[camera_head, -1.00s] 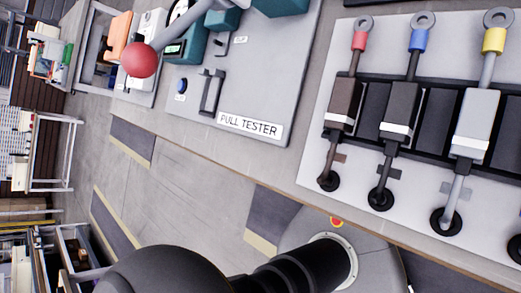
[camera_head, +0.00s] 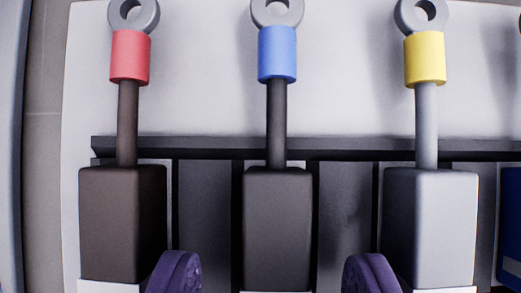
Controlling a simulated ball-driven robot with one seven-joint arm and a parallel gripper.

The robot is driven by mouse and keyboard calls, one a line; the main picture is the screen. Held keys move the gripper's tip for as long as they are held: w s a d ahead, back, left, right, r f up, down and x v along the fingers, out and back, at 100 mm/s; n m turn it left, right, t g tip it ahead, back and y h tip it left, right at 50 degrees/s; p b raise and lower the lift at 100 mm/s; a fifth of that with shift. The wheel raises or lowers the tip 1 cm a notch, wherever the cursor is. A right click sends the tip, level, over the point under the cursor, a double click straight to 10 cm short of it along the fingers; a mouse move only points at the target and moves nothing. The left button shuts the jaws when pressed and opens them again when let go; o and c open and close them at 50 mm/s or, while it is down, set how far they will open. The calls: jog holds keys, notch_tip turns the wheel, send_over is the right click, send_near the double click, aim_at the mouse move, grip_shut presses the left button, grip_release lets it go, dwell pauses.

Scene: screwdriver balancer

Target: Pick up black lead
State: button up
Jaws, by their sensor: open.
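The black lead (camera_head: 277,225) stands in the middle of the view, with a dark block body, a black cable, a blue sleeve (camera_head: 277,54) and a grey ring terminal at its top end. My gripper (camera_head: 272,275) shows as two purple fingertips at the bottom edge, spread apart. One fingertip is to the left of the black lead's body and one to the right, with the body between them in the picture. The fingers are apart from it and hold nothing. The lower part of the lead is cut off by the frame.
A brown lead (camera_head: 122,225) with a red sleeve is close on the left, and a grey lead (camera_head: 430,225) with a yellow sleeve close on the right. A blue block (camera_head: 511,225) shows at the right edge. The leads sit in a dark rack (camera_head: 205,225) on a pale board (camera_head: 200,90).

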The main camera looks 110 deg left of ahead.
jog(key=shift+w+a+f, duration=0.1)
jog(key=shift+w+f, duration=0.05)
jog(key=shift+f, duration=0.2)
grip_shut()
jog(key=shift+r, duration=0.15)
